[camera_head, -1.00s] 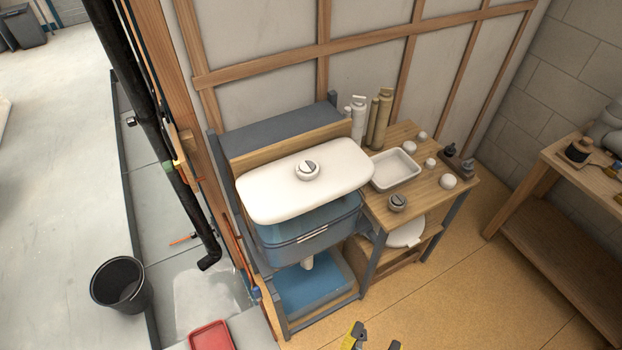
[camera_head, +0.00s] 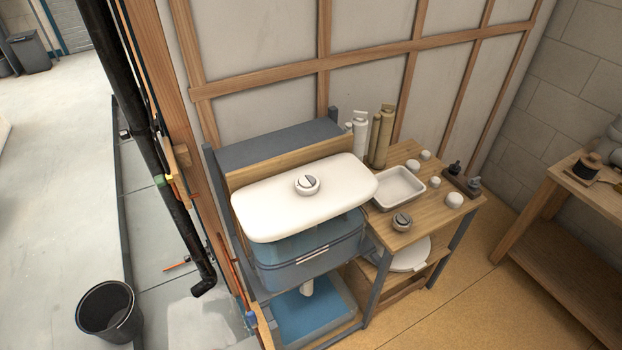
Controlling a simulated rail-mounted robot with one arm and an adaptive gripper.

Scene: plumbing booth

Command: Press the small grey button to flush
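A white cistern lid (camera_head: 268,205) rests over a translucent blue tank (camera_head: 305,262). A round push-button unit (camera_head: 307,185) sits on the middle of the lid. Its top is split into a pale part and a grey part (camera_head: 313,181); at this size I cannot tell whether either is pressed in. A similar round button unit (camera_head: 402,221) stands on the wooden table to the right. My gripper is not in view, and nothing touches the lid or its button.
The wooden table (camera_head: 425,226) holds a white tray (camera_head: 399,188), several white round pieces and upright cylinders (camera_head: 381,137). A black pipe (camera_head: 183,225) runs down at the left, near a black bucket (camera_head: 108,312). The space above the lid is clear.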

